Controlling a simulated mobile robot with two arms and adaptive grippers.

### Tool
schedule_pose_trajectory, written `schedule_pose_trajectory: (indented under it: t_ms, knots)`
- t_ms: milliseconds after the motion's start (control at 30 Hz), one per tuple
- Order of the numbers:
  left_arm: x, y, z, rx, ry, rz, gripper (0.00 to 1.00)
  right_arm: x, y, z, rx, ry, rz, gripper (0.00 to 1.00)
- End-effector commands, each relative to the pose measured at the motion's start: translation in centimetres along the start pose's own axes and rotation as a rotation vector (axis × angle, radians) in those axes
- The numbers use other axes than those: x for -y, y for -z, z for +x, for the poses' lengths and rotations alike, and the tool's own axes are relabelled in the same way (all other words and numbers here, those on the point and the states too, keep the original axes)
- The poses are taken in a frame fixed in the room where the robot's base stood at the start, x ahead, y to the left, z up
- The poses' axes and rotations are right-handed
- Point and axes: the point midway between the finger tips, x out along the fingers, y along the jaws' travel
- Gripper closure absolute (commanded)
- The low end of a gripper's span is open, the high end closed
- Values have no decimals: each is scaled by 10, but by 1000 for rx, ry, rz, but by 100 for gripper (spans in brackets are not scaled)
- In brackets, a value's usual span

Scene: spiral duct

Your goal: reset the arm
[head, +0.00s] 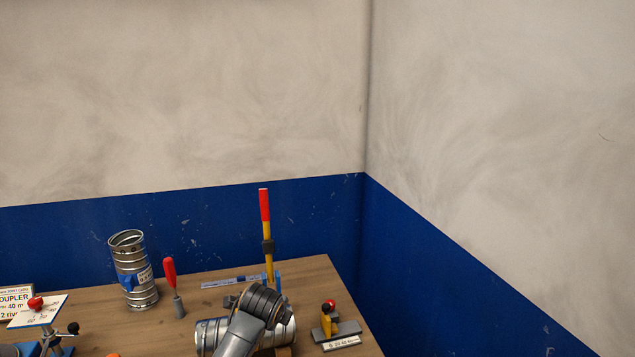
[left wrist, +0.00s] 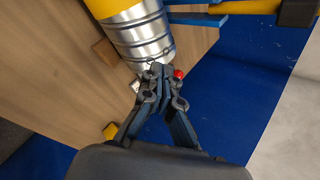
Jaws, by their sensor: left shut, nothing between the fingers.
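My left gripper (left wrist: 160,70) shows in the left wrist view with its fingertips together and nothing between them. Its tips are close to a ribbed silver duct (left wrist: 138,38) with yellow at its end; I cannot tell whether they touch it. In the head view the grey arm with a black joint (head: 262,304) reaches in from the bottom, in front of the lying silver duct (head: 209,335), and hides part of it. The fingers cannot be made out there. My right gripper is in neither view.
On the wooden table (head: 170,330) stand an upright duct (head: 132,272), a red-handled tool (head: 170,278) and a tall red-and-yellow tool (head: 267,230). A yellow fixture with a red knob (head: 330,305) is at the right. Signs (head: 15,300) are at the left. Walls (head: 180,100) close the back and right.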

Motion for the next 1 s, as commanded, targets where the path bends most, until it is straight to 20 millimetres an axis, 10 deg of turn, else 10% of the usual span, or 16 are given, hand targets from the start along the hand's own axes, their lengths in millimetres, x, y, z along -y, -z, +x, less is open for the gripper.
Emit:
schedule_pose_trajectory:
  t_ms: [267, 500, 1000]
  knots:
    - [-181, 54, -32, -62, -172, -672, 100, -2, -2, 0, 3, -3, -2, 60]
    - [-306, 74, -109, 12, -320, -1207, 100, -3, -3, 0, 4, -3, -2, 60]
    - [-401, 80, -222, 189, -439, -1714, 100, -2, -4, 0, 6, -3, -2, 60]
